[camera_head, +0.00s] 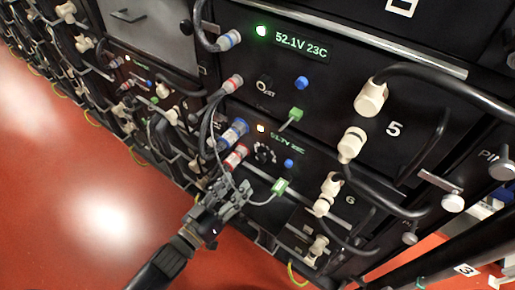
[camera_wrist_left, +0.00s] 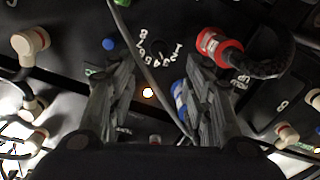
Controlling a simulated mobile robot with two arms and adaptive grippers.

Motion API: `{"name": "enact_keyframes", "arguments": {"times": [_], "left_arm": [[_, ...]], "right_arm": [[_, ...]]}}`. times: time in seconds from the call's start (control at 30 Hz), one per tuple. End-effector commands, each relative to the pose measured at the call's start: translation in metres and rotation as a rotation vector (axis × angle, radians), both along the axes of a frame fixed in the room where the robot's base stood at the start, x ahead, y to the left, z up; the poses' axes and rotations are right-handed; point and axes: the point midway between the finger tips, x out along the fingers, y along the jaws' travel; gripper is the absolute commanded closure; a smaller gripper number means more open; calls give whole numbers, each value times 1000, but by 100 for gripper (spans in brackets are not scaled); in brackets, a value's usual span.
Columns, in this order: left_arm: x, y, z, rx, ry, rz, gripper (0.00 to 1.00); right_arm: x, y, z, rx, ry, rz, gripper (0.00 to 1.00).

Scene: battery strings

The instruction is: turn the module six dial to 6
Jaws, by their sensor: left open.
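Module six (camera_head: 318,190) is the black panel marked 6, below the panel marked 5. Its dial (camera_head: 264,152) is a small black knob ringed with white numbers, right of the red connector. In the left wrist view the dial (camera_wrist_left: 158,48) appears upside down, and its setting is not readable. My left gripper (camera_head: 228,190) is open and empty, below and left of the dial in the head view. In the wrist view its fingers (camera_wrist_left: 160,68) spread on either side of the dial's line, short of the dial. My right gripper is not in view.
A red connector (camera_wrist_left: 218,45) and a blue connector (camera_wrist_left: 180,95) sit close to the fingers. A grey cable (camera_wrist_left: 150,72) crosses between the fingers. A blue button (camera_head: 288,163) and a green plug (camera_head: 280,187) are near the dial. Red floor (camera_head: 60,190) is clear at left.

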Motion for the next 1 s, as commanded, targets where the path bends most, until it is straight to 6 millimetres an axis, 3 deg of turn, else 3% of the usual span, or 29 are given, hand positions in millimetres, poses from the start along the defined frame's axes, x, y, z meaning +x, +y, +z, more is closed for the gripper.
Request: {"name": "enact_keyframes", "arguments": {"times": [0.33,0.63,1.0], "left_arm": [[40,-29,3,-4,-5,-1,54],[77,-57,2,-3,-3,-1,54],[87,-63,1,-1,-2,-1,54]], "right_arm": [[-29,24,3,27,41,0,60],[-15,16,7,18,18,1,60],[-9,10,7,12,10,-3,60]]}}
